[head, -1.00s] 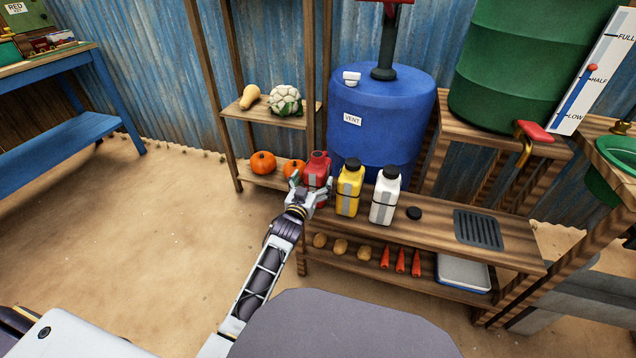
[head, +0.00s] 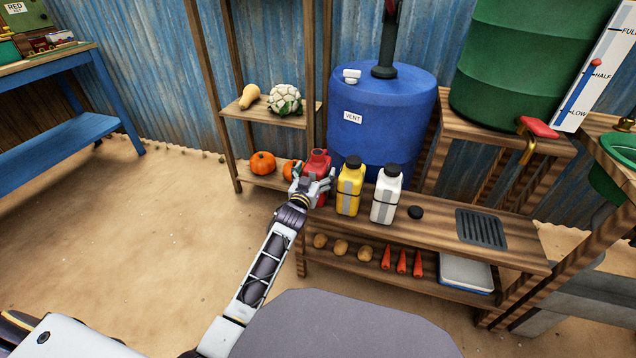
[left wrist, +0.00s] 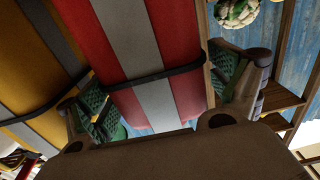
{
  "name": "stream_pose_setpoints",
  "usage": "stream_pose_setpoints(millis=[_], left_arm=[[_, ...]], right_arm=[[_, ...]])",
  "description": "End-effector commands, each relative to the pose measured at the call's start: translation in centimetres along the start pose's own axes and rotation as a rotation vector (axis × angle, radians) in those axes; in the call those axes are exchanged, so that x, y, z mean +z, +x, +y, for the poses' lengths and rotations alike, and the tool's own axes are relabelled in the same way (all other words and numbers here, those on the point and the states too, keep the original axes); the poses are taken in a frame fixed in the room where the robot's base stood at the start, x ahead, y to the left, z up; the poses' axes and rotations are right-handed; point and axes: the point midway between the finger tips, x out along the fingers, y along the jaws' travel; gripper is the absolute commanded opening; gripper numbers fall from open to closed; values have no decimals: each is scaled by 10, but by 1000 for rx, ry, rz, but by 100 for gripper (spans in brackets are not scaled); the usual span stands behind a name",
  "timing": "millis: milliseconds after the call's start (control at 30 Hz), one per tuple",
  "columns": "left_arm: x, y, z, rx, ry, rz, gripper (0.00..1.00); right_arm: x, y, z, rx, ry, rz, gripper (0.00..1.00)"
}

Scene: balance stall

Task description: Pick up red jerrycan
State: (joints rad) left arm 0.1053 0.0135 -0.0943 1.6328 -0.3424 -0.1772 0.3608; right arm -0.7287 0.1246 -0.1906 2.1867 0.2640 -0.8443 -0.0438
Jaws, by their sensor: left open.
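The red jerrycan (head: 319,162) stands upright and uncapped at the left end of the wooden bench, with a grey stripe and a dark strap. It fills the middle of the left wrist view (left wrist: 185,45). My left gripper (head: 316,184) is open at the front of the jerrycan. In the left wrist view its two green-padded fingers (left wrist: 160,108) are on either side of the red body. Whether the pads touch it I cannot tell. My right gripper does not show.
A yellow jerrycan (head: 349,191) stands close to the right of the red one, then a white jerrycan (head: 385,197). A loose black cap (head: 415,213) lies beyond. A blue barrel (head: 376,115) stands behind. Pumpkins (head: 262,163) sit on the shelf at left.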

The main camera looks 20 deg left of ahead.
Motion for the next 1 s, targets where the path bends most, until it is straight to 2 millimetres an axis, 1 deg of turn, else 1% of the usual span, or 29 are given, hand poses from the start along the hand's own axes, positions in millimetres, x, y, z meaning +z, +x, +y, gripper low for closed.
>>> stream_pose_setpoints(millis=[100, 233, 633, 767, 867, 1000], left_arm=[[0, 9, 0, 1, 1, 1, 92], [0, 15, 0, 1, 1, 0, 92], [-1, 16, 0, 1, 0, 0, 92], [-1, 16, 0, 1, 0, 0, 92], [-1, 16, 0, 1, 0, 0, 82], [0, 16, 0, 1, 0, 0, 64]], right_arm=[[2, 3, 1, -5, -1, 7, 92], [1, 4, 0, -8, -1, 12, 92], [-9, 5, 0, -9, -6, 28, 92], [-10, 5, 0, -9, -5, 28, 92], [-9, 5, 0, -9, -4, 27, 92], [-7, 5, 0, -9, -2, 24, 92]])
